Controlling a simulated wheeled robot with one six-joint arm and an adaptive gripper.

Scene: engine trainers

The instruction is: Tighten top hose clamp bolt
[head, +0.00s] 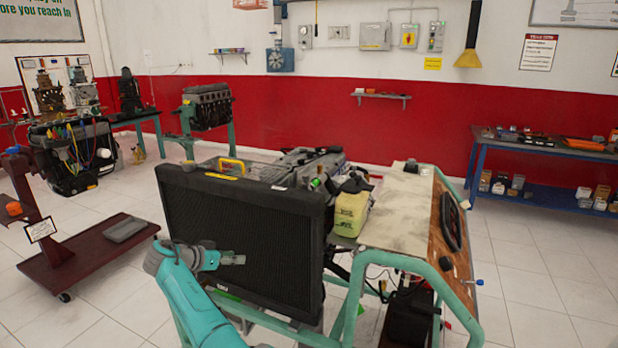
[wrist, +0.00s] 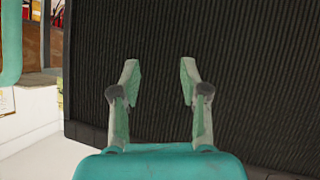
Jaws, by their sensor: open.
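My gripper (head: 232,259) is in front of the black radiator (head: 250,232) of the engine trainer in the head view. In the wrist view my gripper (wrist: 160,84) is open and empty, its two fingers apart before the ribbed radiator face (wrist: 245,80). No hose clamp or clamp bolt can be made out in either view. The engine (head: 310,160) sits behind the radiator and is mostly hidden by it.
A green frame (head: 345,310) carries the trainer, with a panel top (head: 405,205) at its right. A yellow container (head: 350,212) stands beside the radiator. A dark red cart (head: 90,255) stands at left. A workbench (head: 545,148) is at right. Tiled floor is open at left.

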